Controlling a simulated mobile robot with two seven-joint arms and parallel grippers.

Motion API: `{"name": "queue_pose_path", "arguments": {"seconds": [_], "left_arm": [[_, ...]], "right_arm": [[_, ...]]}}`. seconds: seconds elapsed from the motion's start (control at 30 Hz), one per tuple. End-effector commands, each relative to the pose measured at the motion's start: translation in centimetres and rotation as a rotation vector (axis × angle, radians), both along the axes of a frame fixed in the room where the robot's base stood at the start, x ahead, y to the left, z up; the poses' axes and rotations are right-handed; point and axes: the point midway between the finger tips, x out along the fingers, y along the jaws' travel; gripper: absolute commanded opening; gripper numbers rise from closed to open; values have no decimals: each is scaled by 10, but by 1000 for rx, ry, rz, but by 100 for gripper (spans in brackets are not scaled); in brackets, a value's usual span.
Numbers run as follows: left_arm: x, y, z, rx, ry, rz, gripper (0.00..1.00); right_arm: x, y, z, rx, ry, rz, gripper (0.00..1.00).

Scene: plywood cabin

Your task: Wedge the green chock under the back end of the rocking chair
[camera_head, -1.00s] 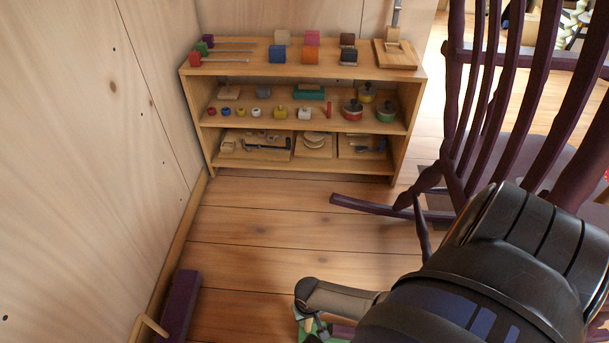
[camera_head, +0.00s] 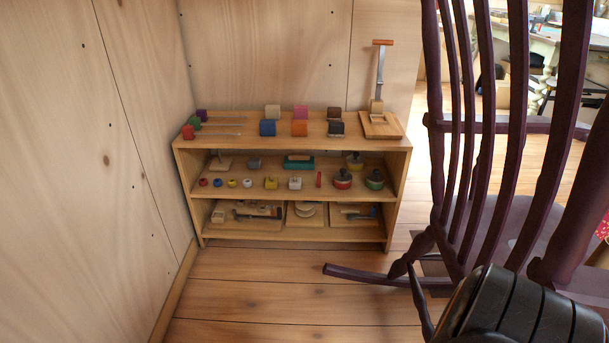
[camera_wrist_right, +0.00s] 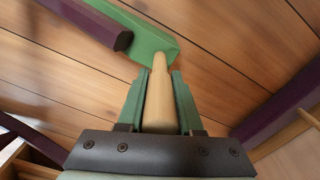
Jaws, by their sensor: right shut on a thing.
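The purple rocking chair (camera_head: 500,190) fills the right of the head view, its slatted back nearest me. One rocker (camera_head: 335,270) reaches left along the floor. In the right wrist view, my right gripper (camera_wrist_right: 160,78) is shut on the pale wooden handle (camera_wrist_right: 160,95) of the green chock (camera_wrist_right: 152,42). The chock lies by a blunt purple rocker end (camera_wrist_right: 115,38), which covers part of it. I cannot tell whether they touch or how far the chock is under the rocker. The chock and both grippers are outside the head view.
A low wooden shelf (camera_head: 290,196) with coloured blocks, small pots and trays stands against the back wall. A plywood wall (camera_head: 90,200) bounds the left. Another purple bar (camera_wrist_right: 285,115) crosses the right of the wrist view.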

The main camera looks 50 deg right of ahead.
Motion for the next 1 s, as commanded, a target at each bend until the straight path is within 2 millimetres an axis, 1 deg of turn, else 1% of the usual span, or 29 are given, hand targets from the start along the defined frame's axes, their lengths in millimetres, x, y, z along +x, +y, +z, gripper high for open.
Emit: {"name": "queue_pose_path", "arguments": {"seconds": [0.27,0.5,0.53,0.83,1.0], "left_arm": [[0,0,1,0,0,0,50],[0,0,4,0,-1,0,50],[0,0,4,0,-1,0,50],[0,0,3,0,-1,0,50],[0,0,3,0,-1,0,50]], "right_arm": [[0,-1,1,0,-2,0,0],[-5,-5,0,-1,0,0,0],[-5,-5,0,-1,0,0,36],[-6,-5,-1,-2,1,0,69],[-5,-4,0,0,0,0,70]]}}
